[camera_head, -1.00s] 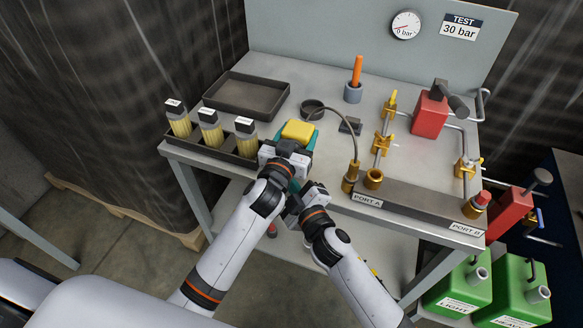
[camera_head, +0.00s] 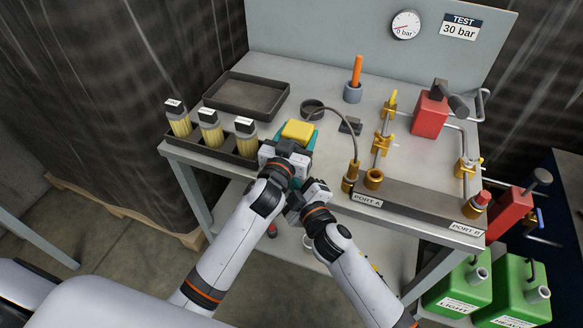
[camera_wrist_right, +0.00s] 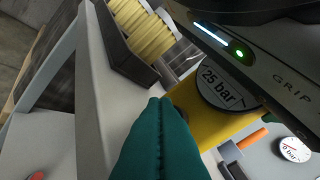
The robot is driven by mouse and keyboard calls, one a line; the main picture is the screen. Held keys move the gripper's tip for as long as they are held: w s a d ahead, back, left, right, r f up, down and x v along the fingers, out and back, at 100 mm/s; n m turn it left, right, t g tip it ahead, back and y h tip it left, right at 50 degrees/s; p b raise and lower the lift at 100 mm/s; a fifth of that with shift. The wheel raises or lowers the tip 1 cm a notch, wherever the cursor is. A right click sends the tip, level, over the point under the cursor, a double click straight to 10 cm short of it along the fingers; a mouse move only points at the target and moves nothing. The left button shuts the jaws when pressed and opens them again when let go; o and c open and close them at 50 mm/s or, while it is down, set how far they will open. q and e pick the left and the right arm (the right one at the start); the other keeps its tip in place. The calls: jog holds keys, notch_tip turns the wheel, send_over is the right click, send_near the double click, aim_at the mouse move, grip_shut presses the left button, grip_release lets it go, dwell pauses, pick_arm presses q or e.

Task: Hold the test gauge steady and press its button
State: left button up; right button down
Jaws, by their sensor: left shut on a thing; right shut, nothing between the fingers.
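The yellow test gauge (camera_head: 298,131) is at the front edge of the bench in the head view, held between the teal fingers of my left gripper (camera_head: 297,142). My right gripper (camera_head: 296,182) is shut and empty, below and in front of the left one. Its teal fingers (camera_wrist_right: 160,106) point toward the gauge in the wrist view, and I cannot tell whether they touch it. I cannot make out the button.
A hose (camera_head: 350,130) and brass fittings (camera_head: 373,178) are to the right. A wall dial (camera_head: 406,25) hangs at the back.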

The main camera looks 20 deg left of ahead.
jog(key=shift+w, duration=0.55)
dwell(0.4)
jog(key=shift+s, duration=1.05)
jog(key=s, duration=0.5)
dwell(0.5)
pick_arm(q)
jog(key=o, duration=1.3)
